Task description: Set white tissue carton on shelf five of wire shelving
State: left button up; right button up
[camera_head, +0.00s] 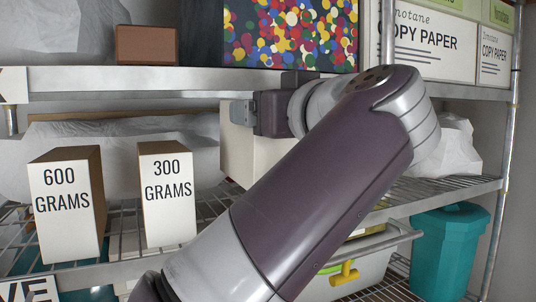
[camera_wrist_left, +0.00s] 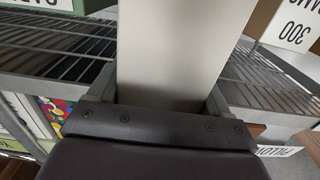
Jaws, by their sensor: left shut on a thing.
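The white carton (camera_head: 243,160) is a plain pale box, partly hidden behind my left gripper and forearm in the head view. My left gripper (camera_head: 255,112) is shut on it. In the left wrist view the carton (camera_wrist_left: 180,50) fills the space between the two fingers. It is over or at the wire shelf (camera_head: 205,210) that carries the 600 GRAMS and 300 GRAMS boxes; whether it touches the wires is hidden. My right gripper is not in view.
The 300 GRAMS box (camera_head: 167,195) and 600 GRAMS box (camera_head: 68,205) stand left of the carton. A white bag (camera_head: 455,145) lies to the right. The upper shelf's edge (camera_head: 150,80) runs close above my gripper. A teal bin (camera_head: 447,250) stands lower right.

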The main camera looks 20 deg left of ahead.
pick_arm(q)
jog(key=w+a+f, duration=0.1)
jog(key=w+a, duration=0.1)
jog(key=a, duration=0.1)
jog(key=w+a+f, duration=0.1)
jog(key=w+a, duration=0.1)
jog(key=shift+a+f, duration=0.15)
jog(key=shift+f, duration=0.15)
jog(key=shift+d+f, duration=0.2)
jog(key=shift+f, duration=0.45)
notch_tip(320, 180, down, 3)
jog(key=shift+s+a+r+b, duration=0.1)
jog(key=shift+a+r+b, duration=0.1)
jog(key=shift+b, duration=0.1)
jog(key=shift+a+f, duration=0.1)
jog(key=shift+f, duration=0.1)
jog(key=shift+w+f, duration=0.1)
jog(key=shift+w, duration=0.1)
jog(key=shift+f, duration=0.3)
jog(key=o, duration=1.4)
